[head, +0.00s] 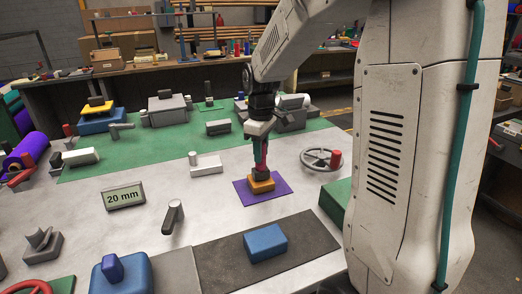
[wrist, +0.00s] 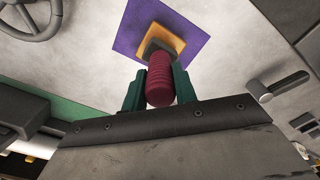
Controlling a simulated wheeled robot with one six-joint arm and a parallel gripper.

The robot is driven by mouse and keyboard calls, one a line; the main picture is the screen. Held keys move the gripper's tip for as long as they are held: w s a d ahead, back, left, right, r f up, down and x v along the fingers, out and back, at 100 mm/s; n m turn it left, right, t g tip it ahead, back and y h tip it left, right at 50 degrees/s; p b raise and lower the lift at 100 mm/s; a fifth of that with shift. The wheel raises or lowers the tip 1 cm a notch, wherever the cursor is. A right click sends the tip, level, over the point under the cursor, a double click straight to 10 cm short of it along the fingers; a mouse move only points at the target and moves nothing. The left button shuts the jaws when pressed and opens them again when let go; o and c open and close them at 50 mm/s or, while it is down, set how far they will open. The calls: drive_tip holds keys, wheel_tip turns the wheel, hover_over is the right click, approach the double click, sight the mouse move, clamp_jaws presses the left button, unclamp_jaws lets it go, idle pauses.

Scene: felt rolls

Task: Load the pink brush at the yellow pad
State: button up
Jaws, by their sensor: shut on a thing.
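My gripper (head: 260,156) points down over the middle of the white table. Its teal fingers are shut on the ribbed pink brush handle (wrist: 160,78), one on each side. The brush is about upright, with a dark head (wrist: 155,48) at its lower end. Directly below is the orange-yellow pad (head: 262,187), lying on a purple sheet (head: 280,201). The pad also shows in the wrist view (wrist: 178,44), around the brush head. The head covers the middle of the pad and appears to rest on it; any bristles are hidden.
A grey handwheel with a red knob (head: 336,160) stands right of the sheet. A blue block (head: 265,242) lies on a dark mat in front. A grey lever (head: 173,217) and a "20 mm" sign (head: 123,196) stand to the left. White table around the sheet is clear.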

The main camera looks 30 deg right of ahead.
drive_tip(key=shift+f, duration=0.35)
idle(1.0)
drive_tip(key=shift+r, duration=3.05)
